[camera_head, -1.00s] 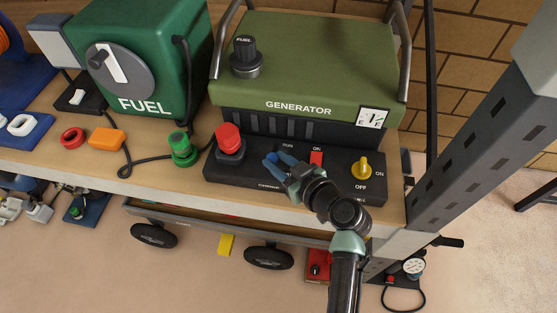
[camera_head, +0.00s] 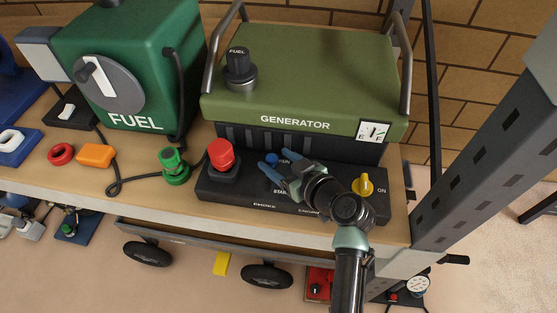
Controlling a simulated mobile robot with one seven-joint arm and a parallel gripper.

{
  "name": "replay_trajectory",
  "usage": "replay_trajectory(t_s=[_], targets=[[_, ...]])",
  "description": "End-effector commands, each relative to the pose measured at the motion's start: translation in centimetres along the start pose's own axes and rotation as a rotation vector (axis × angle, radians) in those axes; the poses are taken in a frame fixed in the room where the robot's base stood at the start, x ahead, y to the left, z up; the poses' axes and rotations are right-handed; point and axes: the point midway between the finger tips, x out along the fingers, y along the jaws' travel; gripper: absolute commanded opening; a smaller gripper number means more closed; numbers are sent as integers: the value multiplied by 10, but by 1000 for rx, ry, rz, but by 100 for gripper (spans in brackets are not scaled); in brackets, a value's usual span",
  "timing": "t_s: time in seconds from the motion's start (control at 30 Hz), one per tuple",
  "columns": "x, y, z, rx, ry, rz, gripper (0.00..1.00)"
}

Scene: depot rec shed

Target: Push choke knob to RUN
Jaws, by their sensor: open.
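The generator (camera_head: 318,70) is an olive-green box on the bench with a black control panel (camera_head: 225,190) along its front. The CHOKE label is below on the panel. My gripper (camera_head: 270,162) is open, its blue fingers on either side of the knob from the right. I cannot tell whether they touch it. My gripper and wrist hide part of the panel, including the slot and the engine switch.
A red mushroom button (camera_head: 221,153) stands left of my gripper, and a yellow knob (camera_head: 364,184) stands to its right. A green fuel tank (camera_head: 150,60), a green connector (camera_head: 174,165) and a cable are further left. A grey post (camera_head: 490,130) rises at the right.

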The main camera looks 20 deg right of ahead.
Motion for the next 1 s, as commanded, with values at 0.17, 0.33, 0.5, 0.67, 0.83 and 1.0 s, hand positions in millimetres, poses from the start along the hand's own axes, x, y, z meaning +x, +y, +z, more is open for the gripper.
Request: replay_trajectory(t_s=[0.17,0.33,0.5,0.67,0.83,1.0], targets=[[-2,0,0,0,0,-1,67],[-18,0,1,0,1,1,67],[-50,0,3,0,1,4,67],[-83,0,3,0,1,4,67],[-112,1,2,0,1,3,67],[-127,0,1,1,0,1,67]])
